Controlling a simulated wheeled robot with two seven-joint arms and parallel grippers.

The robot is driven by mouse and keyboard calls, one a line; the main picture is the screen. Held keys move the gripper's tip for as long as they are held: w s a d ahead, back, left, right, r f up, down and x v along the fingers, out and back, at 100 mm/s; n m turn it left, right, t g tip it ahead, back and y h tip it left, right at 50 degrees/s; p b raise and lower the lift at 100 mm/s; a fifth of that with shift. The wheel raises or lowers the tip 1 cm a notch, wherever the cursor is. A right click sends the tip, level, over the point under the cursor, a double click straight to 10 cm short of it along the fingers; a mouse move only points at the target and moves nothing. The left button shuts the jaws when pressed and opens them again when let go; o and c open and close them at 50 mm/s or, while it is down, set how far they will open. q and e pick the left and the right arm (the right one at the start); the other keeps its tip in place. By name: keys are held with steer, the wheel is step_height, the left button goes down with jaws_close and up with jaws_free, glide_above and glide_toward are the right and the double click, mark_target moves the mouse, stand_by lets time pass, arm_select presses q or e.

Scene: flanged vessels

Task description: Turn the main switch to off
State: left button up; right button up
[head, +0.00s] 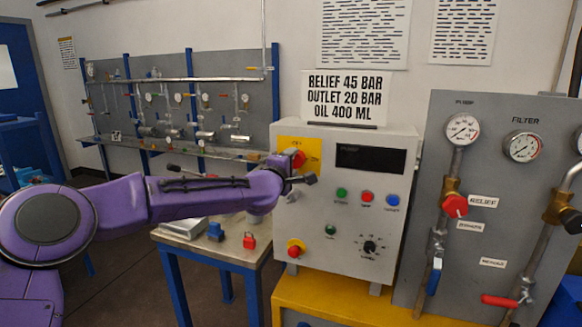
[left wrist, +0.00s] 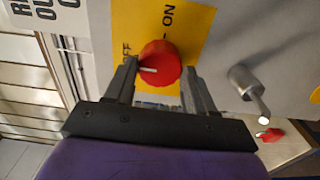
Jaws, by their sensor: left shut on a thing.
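The main switch is a red knob (head: 299,158) on a yellow plate (head: 286,145) at the upper left of the grey control box. It also shows in the left wrist view (left wrist: 160,60), with OFF and ON lettered on the plate. The knob's white mark points left in that view, toward the OFF side and away from ON. My left gripper (head: 296,170) is at the knob, with its fingers on either side, shut on it. In the head view the gripper partly covers the knob and plate. My right gripper is not in view.
The control box (head: 390,215) has a dark display (head: 370,158), several buttons, a black dial (head: 370,247) and a red lower-left button (head: 296,247). A grey panel (head: 420,130) with gauges and valves stands right. A small table (head: 225,250) with a red padlock (head: 249,241) is below my arm.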

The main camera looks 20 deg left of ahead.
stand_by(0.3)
arm_select(q)
steer(key=o, duration=1)
steer(key=shift+o, duration=0.2)
steer(key=s+b, duration=0.3)
steer(key=s, duration=0.7)
steer(key=shift+s+a, duration=0.2)
steer(key=shift+s, duration=0.1)
